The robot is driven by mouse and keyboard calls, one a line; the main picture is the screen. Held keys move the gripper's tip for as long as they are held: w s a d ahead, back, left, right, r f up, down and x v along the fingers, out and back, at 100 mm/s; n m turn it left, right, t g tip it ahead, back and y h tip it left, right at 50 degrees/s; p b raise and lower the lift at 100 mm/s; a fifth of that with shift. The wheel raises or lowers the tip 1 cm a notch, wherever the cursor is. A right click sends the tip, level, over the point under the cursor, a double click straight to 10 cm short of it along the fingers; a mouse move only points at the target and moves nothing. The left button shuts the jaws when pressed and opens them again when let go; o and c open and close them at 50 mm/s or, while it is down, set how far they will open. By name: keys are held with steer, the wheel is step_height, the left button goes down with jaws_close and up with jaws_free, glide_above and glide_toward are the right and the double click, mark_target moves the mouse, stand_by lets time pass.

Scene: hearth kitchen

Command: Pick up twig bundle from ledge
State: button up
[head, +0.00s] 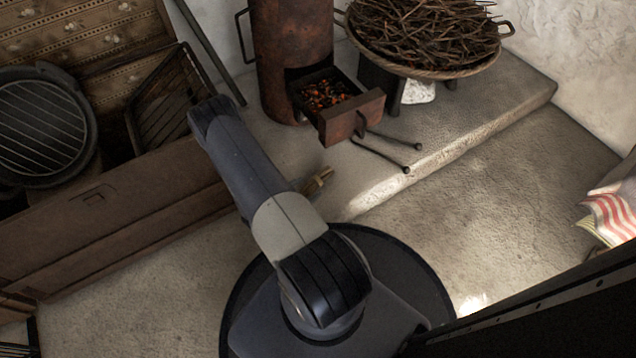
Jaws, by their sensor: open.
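A small light-brown bundle of sticks (318,181), which looks like the twig bundle, lies on the stone ledge (345,195) near its front edge. It is just right of my arm, and the arm may hide part of it. My arm reaches from the base up and left across the picture, and its forearm end and gripper do not show. I cannot see how the gripper stands relative to the bundle.
A rusty stove (290,45) with an open ember drawer (352,117) stands behind the bundle. Two dark iron rods (385,158) lie by the drawer. A wide twig basket (430,70) stands at the back right. A wooden chest (110,225) and round grill (40,125) are at left.

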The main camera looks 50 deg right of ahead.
mark_target(314, 181)
steer(key=shift+w+a, duration=0.1)
steer(key=shift+w, duration=0.3)
steer(key=x, duration=0.1)
steer(key=b+x, duration=0.2)
steer(key=x, duration=0.1)
steer(key=shift+w+a+f, duration=0.1)
steer(key=shift+w, duration=0.15)
steer(key=shift+d+f+b, duration=0.1)
steer(key=shift+d+b, duration=0.35)
steer(key=shift+d, duration=0.2)
steer(key=c, duration=1.1)
